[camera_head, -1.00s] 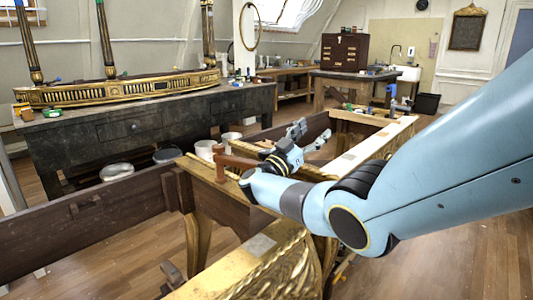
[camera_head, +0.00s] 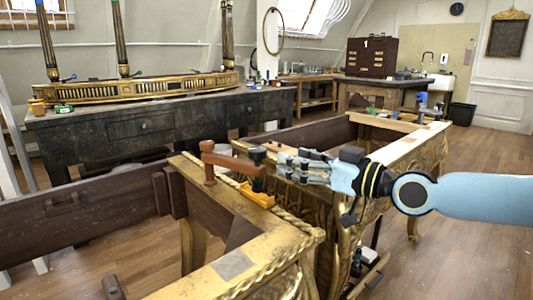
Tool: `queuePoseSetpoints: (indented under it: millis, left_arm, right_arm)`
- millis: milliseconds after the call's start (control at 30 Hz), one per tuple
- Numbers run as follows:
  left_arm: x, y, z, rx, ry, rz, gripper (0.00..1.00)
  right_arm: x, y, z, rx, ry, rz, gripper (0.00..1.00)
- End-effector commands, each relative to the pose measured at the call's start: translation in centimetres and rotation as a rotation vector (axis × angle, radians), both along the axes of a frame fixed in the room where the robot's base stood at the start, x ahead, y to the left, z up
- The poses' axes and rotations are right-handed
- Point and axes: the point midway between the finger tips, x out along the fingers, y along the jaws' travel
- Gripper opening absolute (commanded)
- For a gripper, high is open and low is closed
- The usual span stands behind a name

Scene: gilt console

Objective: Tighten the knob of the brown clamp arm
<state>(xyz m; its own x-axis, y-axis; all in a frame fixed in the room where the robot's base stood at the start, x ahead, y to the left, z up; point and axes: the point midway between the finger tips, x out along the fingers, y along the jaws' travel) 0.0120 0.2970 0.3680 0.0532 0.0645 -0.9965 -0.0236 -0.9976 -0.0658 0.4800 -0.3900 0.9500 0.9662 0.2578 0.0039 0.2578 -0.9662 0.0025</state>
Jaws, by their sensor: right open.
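The brown clamp arm (camera_head: 232,160) reaches out from an upright brown post at the corner of the gilt console frame (camera_head: 225,222). A dark knob (camera_head: 257,155) sits on top of its right end. Below that end a dark spindle goes down to a small orange block (camera_head: 258,196) on the gilt rail. My right gripper (camera_head: 284,160) comes in from the right, roughly level, with its open fingers pointing left toward the knob. The fingertips look close to the knob, with a small gap in the picture. My left gripper is not in view.
The gilt frame with its open middle fills the foreground. A dark workbench (camera_head: 95,140) behind carries a long gilded piece (camera_head: 135,88). A brown drawer chest (camera_head: 371,57) stands on a table at the back. Wooden floor is clear at right.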

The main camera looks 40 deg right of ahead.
Motion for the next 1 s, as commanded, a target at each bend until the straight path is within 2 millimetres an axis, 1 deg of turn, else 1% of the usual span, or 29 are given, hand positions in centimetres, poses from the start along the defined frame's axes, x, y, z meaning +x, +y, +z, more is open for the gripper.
queuePoseSetpoints:
  millis: [67, 200, 400, 600, 700, 800, 1000]
  left_arm:
    - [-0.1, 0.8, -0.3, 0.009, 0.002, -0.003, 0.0]
    - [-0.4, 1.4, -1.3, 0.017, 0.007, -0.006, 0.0]
    - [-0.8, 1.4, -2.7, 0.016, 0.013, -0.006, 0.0]
    - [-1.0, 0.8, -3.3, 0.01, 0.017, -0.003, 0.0]
    - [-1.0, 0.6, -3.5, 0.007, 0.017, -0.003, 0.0]
    - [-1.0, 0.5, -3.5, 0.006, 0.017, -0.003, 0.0]
    - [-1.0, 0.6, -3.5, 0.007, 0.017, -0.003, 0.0]
  right_arm:
    - [0.3, 0.4, -0.2, 0.002, 0.007, 0.008, 0.62]
    - [2.2, 0.8, -0.3, 0.007, 0.002, 0.004, 0.62]
    - [5.8, 1.7, -0.2, 0.008, 0.001, 0.003, 0.62]
    - [8.8, 2.5, -0.1, 0.006, 0.003, 0.003, 0.62]
    - [9.6, 2.8, -0.1, 0.003, 0.003, 0.003, 0.62]
    - [10.1, 3.0, 0.0, 0.004, 0.003, 0.004, 0.62]
    - [10.2, 3.0, 0.0, 0.002, 0.006, 0.005, 0.62]
